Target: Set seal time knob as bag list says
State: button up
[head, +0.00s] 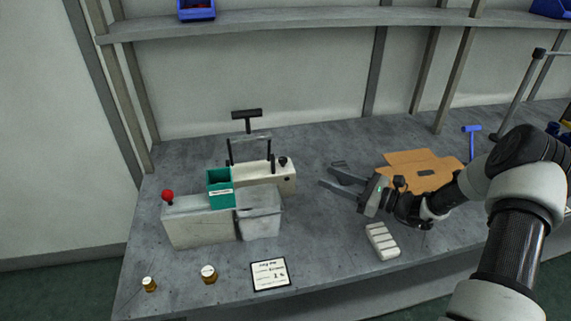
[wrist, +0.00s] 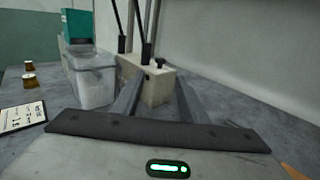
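The sealer (head: 262,180) is a cream box with a black lever frame, standing on the bench left of my gripper. A small black knob (head: 283,161) sits on its right end; the knob also shows in the wrist view (wrist: 160,63), ahead between my fingers. The knob's setting is too small to read. The bag list (head: 270,275) is a black-edged white card lying near the bench's front edge; its small print is not clearly legible. My gripper (head: 328,174) is open and empty, apart from the knob, its fingers pointing left toward the sealer.
A grey box with a red-ball lever (head: 195,222), a teal bin (head: 221,188) and a clear container (head: 260,218) stand left of and before the sealer. Two small amber jars (head: 209,274) are front left. A white ribbed block (head: 382,241) and flat cardboard (head: 420,172) lie near my arm.

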aim_at(283, 159)
jog(key=x, duration=1.7)
jog(key=shift+w+a+f, duration=0.1)
jog(key=shift+w+f, duration=0.05)
jog(key=c, duration=1)
jog(key=shift+m, duration=0.4)
jog(key=m+t+h+p, duration=0.1)
jog(key=m+t+h, duration=0.1)
jog(key=t, duration=0.1)
jog(key=shift+h+p, duration=0.3)
jog(key=shift+p, duration=0.05)
jog(key=shift+m+t+h+p, duration=1.05)
jog(key=shift+m+t+h, duration=0.55)
jog(key=shift+t+h, duration=0.15)
jog(key=shift+h, duration=0.25)
jog(key=o, duration=1)
